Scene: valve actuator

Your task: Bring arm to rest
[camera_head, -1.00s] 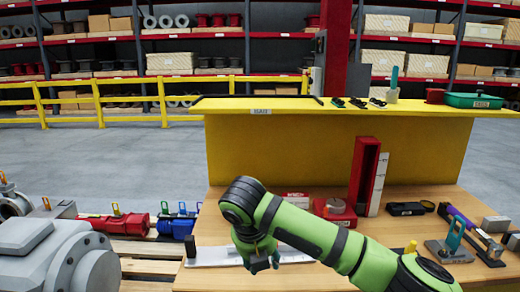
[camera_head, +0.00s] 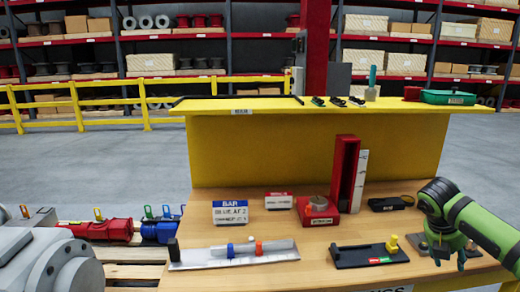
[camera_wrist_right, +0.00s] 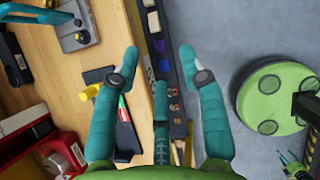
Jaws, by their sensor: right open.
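My right arm (camera_head: 487,232), green with dark joint bands, reaches in from the right edge of the head view. Its gripper (camera_head: 449,259) points down over the right part of the wooden workbench (camera_head: 225,276). My left gripper is not in view.
The bench holds a grey plate with blue and orange pieces (camera_head: 200,262), a black tray (camera_head: 355,257), a BAR sign (camera_head: 230,212) and a red upright holder (camera_head: 344,170). A yellow panel (camera_head: 300,145) stands behind. Grey valve (camera_head: 55,265) lies at left.

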